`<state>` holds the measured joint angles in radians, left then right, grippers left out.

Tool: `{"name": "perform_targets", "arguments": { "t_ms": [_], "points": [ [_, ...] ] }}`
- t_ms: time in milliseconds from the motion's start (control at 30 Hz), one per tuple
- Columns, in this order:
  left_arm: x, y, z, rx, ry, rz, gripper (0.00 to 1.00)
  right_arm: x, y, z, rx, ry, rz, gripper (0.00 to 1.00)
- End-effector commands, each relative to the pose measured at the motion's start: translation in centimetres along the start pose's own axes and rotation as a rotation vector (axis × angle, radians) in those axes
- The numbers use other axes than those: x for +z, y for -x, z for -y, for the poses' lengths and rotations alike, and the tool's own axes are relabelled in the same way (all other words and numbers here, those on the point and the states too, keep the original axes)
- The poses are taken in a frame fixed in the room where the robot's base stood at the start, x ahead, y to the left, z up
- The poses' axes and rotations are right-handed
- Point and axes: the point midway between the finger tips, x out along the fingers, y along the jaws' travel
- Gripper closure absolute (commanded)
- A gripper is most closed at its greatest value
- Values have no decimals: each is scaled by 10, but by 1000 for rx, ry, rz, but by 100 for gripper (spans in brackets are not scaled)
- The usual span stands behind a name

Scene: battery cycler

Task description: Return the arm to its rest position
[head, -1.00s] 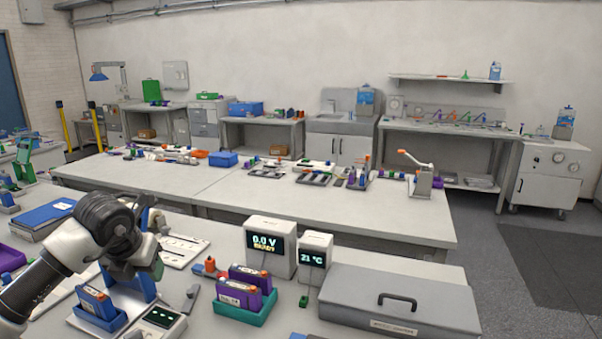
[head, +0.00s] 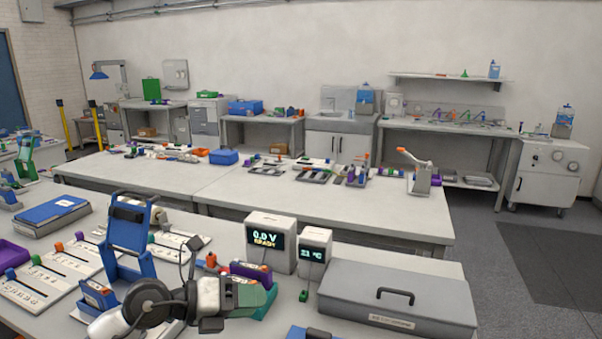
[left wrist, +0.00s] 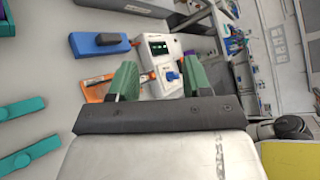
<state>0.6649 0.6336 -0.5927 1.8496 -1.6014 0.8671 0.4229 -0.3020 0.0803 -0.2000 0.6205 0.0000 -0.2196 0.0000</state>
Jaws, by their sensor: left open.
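My left arm comes in low from the left in the head view. Its gripper (head: 256,294) is over the near bench, in front of the purple battery holders (head: 252,272) and partly covering their teal tray (head: 266,307). In the left wrist view the green fingers of the gripper (left wrist: 159,78) stand wide apart with nothing held between them. A white device with a dark screen (left wrist: 158,46) shows beyond the fingers. My right gripper is not in view.
A white 0.0 V display (head: 271,243) and a temperature display (head: 315,252) stand near the gripper. A grey case (head: 400,293) lies to the right. A blue upright stand (head: 128,238) is behind the arm. The long middle bench (head: 330,205) has clear space in front.

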Motion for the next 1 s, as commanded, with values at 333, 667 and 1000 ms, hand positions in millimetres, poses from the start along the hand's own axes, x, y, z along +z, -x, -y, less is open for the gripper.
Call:
{"name": "perform_targets", "arguments": {
  "t_ms": [333, 667, 1000],
  "points": [
    [-6, 42, 34, -668, 741, 701, 51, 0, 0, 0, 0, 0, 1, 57],
    [-115, 108, -102, -402, 1729, 1395, 51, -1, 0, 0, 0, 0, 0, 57],
    [-268, 126, -132, 212, 2306, 1563, 51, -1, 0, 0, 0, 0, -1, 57]
  ]
}}
